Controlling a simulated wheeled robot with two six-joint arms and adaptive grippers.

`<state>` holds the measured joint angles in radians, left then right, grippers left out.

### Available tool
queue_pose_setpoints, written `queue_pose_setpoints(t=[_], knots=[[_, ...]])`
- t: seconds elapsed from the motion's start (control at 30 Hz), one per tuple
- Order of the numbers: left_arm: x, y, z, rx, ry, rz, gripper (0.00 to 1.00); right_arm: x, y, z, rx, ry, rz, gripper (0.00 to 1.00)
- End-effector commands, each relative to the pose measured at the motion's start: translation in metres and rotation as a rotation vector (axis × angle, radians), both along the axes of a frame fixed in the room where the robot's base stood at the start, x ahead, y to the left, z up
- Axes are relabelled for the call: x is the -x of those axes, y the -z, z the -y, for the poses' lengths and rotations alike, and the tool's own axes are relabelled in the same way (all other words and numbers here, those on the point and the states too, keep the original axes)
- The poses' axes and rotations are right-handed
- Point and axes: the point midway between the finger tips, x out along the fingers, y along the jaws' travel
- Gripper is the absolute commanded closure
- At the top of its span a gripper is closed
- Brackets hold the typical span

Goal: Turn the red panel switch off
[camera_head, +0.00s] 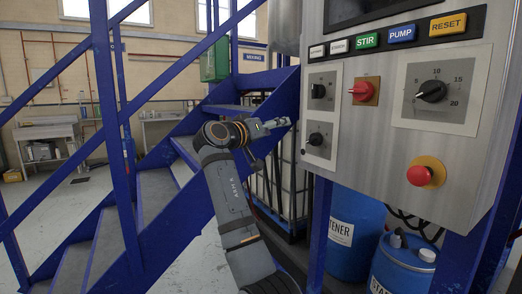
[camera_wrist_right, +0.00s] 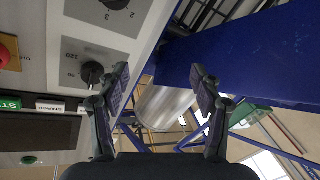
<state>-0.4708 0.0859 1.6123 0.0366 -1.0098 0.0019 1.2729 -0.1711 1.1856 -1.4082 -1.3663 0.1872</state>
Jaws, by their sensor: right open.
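The red panel switch (camera_head: 361,91) sits on a small brown-orange plate on the grey control panel (camera_head: 450,150). Its red handle looks roughly level, pointing left; I cannot read any markings. In the right wrist view, which is upside down, a red part of the switch (camera_wrist_right: 5,53) shows at the left edge. My right gripper (camera_head: 277,124) is left of the panel, below and left of the switch, and apart from it. In the wrist view the right gripper (camera_wrist_right: 161,77) has its fingers spread with nothing between them. My left gripper is not in view.
Black knobs (camera_head: 318,91) (camera_head: 316,139) lie between gripper and switch. A larger dial (camera_head: 431,91) and a red emergency button (camera_head: 420,175) are to the right. Labelled buttons (camera_head: 401,34) line the top. Blue stairs (camera_head: 150,190) and blue drums (camera_head: 352,230) are nearby.

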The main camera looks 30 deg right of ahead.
Motion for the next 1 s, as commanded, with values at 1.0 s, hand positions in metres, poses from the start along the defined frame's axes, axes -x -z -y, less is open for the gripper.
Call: queue_pose_setpoints(t=[1.0], knots=[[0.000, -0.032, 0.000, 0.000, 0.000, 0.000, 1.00, -0.065, 0.095, -0.008, -0.001, -0.168, -0.209, 0.35]])
